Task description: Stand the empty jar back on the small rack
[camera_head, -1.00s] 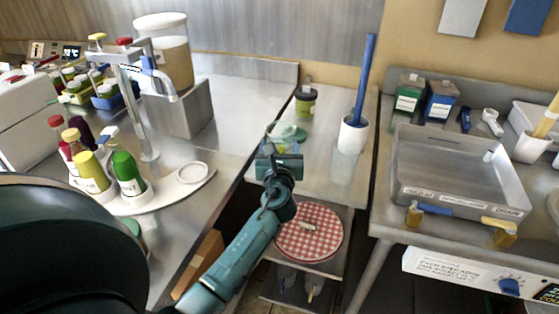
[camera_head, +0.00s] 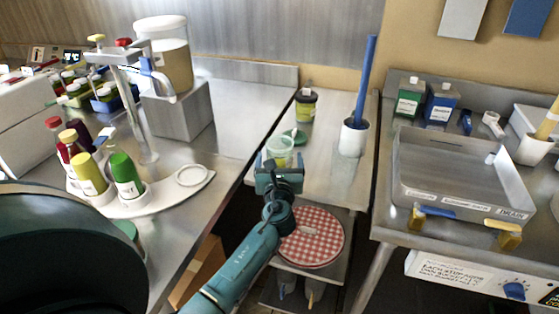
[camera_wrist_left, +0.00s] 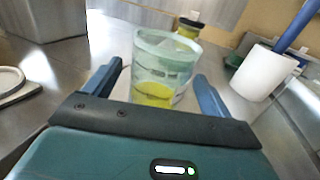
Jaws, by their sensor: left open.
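A clear, pale green jar (camera_head: 279,150) stands upright on the narrow steel counter, with yellow-green showing in its lower part. In the left wrist view the jar (camera_wrist_left: 163,65) appears between my left gripper's two blue fingers. My left gripper (camera_head: 279,172) is open at the near side of the jar; I cannot tell whether a finger touches it. A green lid (camera_head: 300,136) lies just behind the jar. A low white oval stand (camera_head: 160,205) on the left counter, perhaps the small rack, holds several capped bottles and has an empty ring (camera_head: 193,175). My right gripper is not in view.
A dark-lidded yellow-green jar (camera_head: 306,106) stands behind. A white pot (camera_head: 353,138) with a blue-handled tool is to the right. A tap (camera_head: 145,100) rises above the left counter. A red checked round (camera_head: 312,237) lies below.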

